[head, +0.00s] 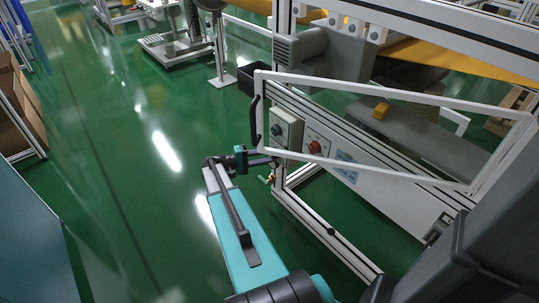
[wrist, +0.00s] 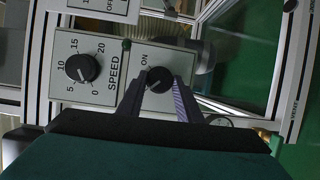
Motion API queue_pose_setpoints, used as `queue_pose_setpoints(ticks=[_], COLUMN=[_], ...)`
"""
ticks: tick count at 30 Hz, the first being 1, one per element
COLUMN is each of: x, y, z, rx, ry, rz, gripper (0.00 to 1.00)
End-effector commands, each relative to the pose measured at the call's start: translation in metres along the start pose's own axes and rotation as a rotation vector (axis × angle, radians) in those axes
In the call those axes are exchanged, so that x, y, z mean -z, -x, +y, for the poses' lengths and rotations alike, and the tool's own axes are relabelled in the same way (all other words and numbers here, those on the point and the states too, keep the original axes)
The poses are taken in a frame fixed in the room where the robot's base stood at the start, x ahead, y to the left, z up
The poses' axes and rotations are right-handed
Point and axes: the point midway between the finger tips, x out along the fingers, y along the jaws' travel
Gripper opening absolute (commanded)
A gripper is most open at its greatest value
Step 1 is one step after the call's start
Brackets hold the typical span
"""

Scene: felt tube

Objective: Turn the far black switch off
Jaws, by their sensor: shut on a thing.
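The black switch (wrist: 158,80), a round knob beside the label "ON" on a grey control box (wrist: 120,45), sits between my two fingers in the wrist view. My gripper (wrist: 158,90) is shut on this switch, one finger on each side. The fingers partly cover the knob, so I cannot tell its exact setting. In the head view my gripper (head: 274,160) reaches the lower part of the control box (head: 291,127) and hides the switch there.
A black speed dial (wrist: 82,67) sits on the same box. A red button (head: 314,147) is on the panel to the right. A white door frame (head: 390,96) with a black handle (head: 254,119) stands close above my gripper. Green floor (head: 120,180) is open at left.

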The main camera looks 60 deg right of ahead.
Motion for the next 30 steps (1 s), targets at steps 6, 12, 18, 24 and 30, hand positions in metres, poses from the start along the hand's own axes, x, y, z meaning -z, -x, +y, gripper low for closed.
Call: queue_pose_setpoints(ticks=[6,12,18,24,30], x=[-0.002,-0.001,-0.001,0.0,0.001], y=[0.001,0.0,0.0,0.004,0.021], z=[-0.002,-0.002,-0.001,0.0,0.0], rx=[0.003,0.003,0.002,0.001,0.002], ry=[0.003,0.002,0.001,0.0,0.0], rz=[-0.003,-0.002,-0.001,0.0,0.002], gripper=[0.1,0.51,0.51,0.51,0.51])
